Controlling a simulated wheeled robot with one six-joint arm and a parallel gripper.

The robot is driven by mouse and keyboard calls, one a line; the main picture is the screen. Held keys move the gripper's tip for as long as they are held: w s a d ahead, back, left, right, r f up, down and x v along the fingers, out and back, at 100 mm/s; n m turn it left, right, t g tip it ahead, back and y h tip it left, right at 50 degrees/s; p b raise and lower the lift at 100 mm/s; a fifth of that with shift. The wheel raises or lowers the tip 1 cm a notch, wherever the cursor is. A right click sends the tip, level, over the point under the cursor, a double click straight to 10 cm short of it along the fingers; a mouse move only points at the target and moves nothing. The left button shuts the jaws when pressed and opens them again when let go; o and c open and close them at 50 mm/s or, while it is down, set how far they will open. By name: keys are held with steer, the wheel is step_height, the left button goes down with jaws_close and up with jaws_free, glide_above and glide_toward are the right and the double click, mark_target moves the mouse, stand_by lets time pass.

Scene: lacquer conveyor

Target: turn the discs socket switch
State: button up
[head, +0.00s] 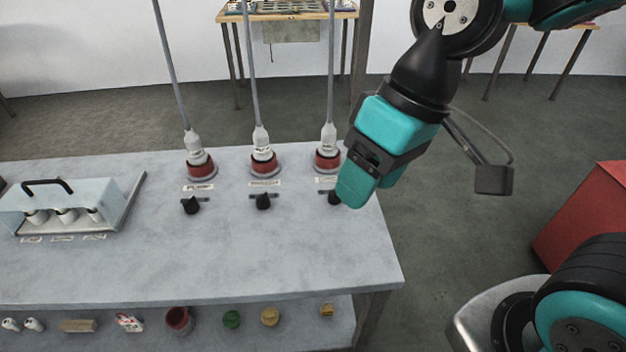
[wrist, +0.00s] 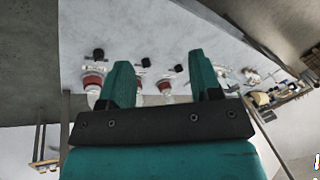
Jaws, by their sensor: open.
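Three black rotary switches stand in a row on the grey table: left (head: 191,205), middle (head: 263,201) and right (head: 334,197). Each has a small label behind it; I cannot read for sure which says discs. Behind them are three red sockets, left (head: 200,165), middle (head: 264,162) and right (head: 327,159), with grey plugs and cables. My gripper (head: 368,190) is open and empty, its teal fingers beside the right switch and partly covering it and its label. The wrist view shows the nearest switch (wrist: 98,54) left of the fingers; I cannot tell whether they touch.
A light box with a black handle (head: 48,187) stands on the table (head: 250,255) at the left. Several small items, including a red pot (head: 179,320), lie on the lower shelf. A red cabinet (head: 590,225) stands at the right. The table front is clear.

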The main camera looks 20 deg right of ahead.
steer(key=w+d+f+m+h+p, duration=0.25)
steer(key=w+p, duration=0.25)
steer(key=w, duration=0.5)
steer(key=w+d+f+m+h+p, duration=0.1)
steer(key=w+d+f+m+p, duration=0.25)
steer(key=w, duration=0.65)
steer(key=shift+m, duration=0.3)
steer(key=f+p, duration=0.1)
steer(key=f, duration=0.4)
steer(key=a+f+p, duration=0.1)
steer(key=f+p, duration=0.1)
steer(key=f, duration=0.4)
steer(key=f+p, duration=0.2)
steer(key=f, duration=0.3)
steer(key=shift+w+a+f, duration=0.15)
steer(key=shift+a+f, duration=0.2)
steer(key=shift+f, duration=0.5)
steer(key=shift+c, duration=0.2)
steer(key=c, duration=0.9)
